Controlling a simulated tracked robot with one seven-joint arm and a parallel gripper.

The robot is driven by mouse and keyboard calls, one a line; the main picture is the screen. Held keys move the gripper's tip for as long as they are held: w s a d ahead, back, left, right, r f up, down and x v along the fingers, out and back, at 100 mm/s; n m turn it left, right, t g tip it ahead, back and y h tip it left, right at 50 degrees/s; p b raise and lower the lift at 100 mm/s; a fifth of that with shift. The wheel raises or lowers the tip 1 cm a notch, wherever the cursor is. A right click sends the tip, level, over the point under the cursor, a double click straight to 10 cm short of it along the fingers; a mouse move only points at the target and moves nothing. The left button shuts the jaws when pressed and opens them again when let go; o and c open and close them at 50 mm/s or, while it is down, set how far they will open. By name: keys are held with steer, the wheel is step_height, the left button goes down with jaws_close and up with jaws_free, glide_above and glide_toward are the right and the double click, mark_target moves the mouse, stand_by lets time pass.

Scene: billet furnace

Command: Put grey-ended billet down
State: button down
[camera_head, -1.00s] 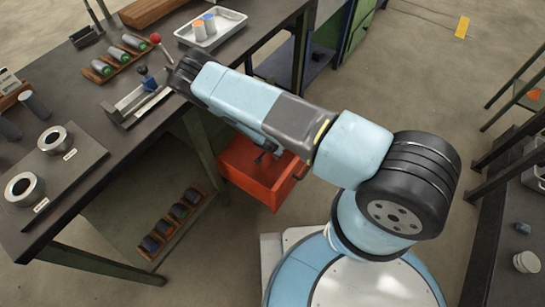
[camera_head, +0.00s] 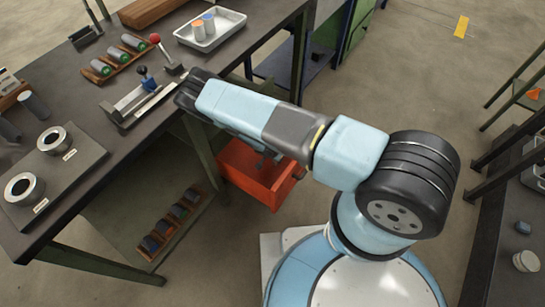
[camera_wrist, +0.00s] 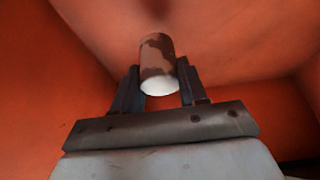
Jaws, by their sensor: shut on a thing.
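The grey-ended billet (camera_wrist: 157,55) is a short cylinder with a patchy brown side and a pale grey end facing the wrist camera. My gripper (camera_wrist: 157,78) is shut on it, one dark finger on each side. Both are inside an orange-red bin, whose wall (camera_wrist: 50,80) surrounds them in the wrist view. In the head view the bin (camera_head: 242,180) sits low beside the bench, partly behind my arm. The billet cannot be made out there. I cannot tell whether the billet touches the bin's floor.
The dark bench (camera_head: 90,110) stands at the left, with a rack of green-ended cylinders (camera_head: 112,58), a white tray (camera_head: 210,30) and a plate with two rings (camera_head: 60,170). A lower rack (camera_head: 170,228) is under it. Open floor lies right of the bin.

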steer(key=shift+f, duration=0.3)
steer(key=c, duration=0.6)
jaws_free()
steer(key=shift+r, duration=0.1)
steer(key=shift+r, duration=0.3)
steer(key=v, duration=1.2)
steer(key=shift+r, duration=0.25)
